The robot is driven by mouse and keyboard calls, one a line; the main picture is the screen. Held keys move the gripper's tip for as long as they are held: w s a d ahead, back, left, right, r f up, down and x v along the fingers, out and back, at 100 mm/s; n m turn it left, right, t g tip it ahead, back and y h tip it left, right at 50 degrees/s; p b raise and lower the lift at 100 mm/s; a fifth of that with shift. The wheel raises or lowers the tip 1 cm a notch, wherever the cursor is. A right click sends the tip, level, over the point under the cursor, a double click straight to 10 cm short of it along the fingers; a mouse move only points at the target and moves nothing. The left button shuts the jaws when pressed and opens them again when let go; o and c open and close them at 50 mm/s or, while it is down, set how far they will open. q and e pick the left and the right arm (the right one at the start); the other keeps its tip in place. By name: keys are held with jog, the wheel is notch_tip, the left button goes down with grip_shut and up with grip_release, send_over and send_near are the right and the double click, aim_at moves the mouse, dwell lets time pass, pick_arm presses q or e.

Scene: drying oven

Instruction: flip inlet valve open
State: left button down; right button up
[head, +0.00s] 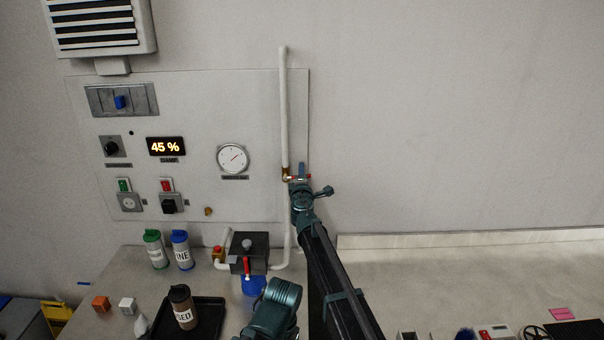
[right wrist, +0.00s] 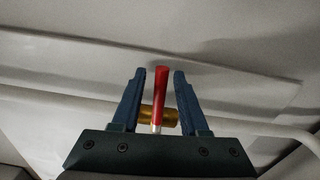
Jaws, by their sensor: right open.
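The valve on the white vertical pipe has a brass body (head: 286,174) and a red lever (head: 308,177) at the panel's right edge in the head view. My right gripper (head: 302,170) is at this valve and partly hides it. In the right wrist view the red lever (right wrist: 161,86) stands between the two blue fingers of my right gripper (right wrist: 158,78), with a gap on each side. The brass body (right wrist: 169,117) shows behind the lever's lower part. The fingers are open.
The panel carries a round gauge (head: 233,158) and a lit display (head: 165,147). Below, a dark box (head: 250,245) with another red lever (head: 246,267) stands near bottles (head: 180,250) and a black tray (head: 207,318). The wall right of the pipe is bare.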

jog(key=shift+w, duration=0.45)
grip_shut()
dwell(1.1)
